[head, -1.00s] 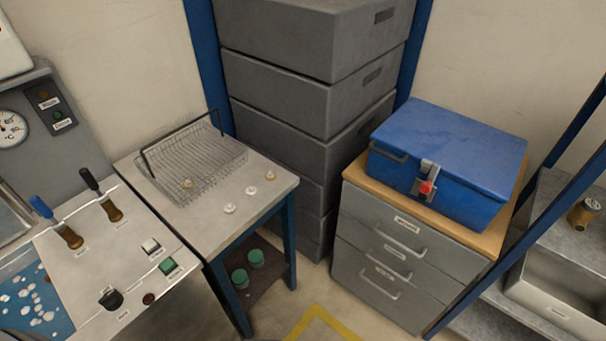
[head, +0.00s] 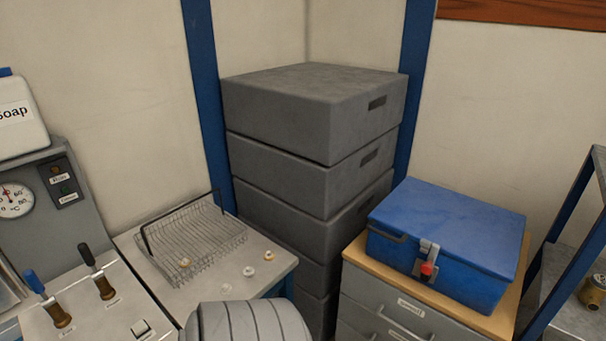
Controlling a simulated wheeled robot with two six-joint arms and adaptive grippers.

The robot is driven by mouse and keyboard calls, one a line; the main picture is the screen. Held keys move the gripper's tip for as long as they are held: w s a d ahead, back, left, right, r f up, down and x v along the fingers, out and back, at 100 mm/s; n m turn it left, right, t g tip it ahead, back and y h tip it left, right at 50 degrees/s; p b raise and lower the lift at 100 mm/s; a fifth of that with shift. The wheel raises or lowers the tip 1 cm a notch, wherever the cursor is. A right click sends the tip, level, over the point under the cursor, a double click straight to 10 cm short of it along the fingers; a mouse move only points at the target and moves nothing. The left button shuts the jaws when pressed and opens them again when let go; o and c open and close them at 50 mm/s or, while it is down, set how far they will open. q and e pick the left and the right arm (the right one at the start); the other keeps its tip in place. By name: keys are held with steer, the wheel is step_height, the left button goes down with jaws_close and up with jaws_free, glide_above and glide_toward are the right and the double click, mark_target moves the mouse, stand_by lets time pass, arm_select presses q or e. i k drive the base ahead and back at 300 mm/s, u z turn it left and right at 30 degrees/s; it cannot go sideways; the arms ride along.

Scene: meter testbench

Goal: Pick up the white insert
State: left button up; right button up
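Small round white pieces lie on the grey side table; a white one (head: 248,271) is near the middle and another with a brownish centre (head: 268,255) is behind it to the right. A third white piece (head: 226,288) lies nearer the front. A small brass-coloured piece (head: 185,262) is at the front of the wire basket (head: 205,240). They are too small to tell which is the white insert. Neither gripper shows. A grey ribbed part, apparently of my arm, covers the table's front edge.
The control panel with levers (head: 105,287) stands left of the table (head: 128,240). Grey stacked boxes (head: 285,165) stand behind it. A blue box (head: 445,240) with a red-marked latch sits on the drawer cabinet (head: 385,310) at right.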

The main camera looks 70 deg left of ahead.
mark_target(269, 256)
steer(key=k, duration=0.8)
steer(key=u, duration=1.75)
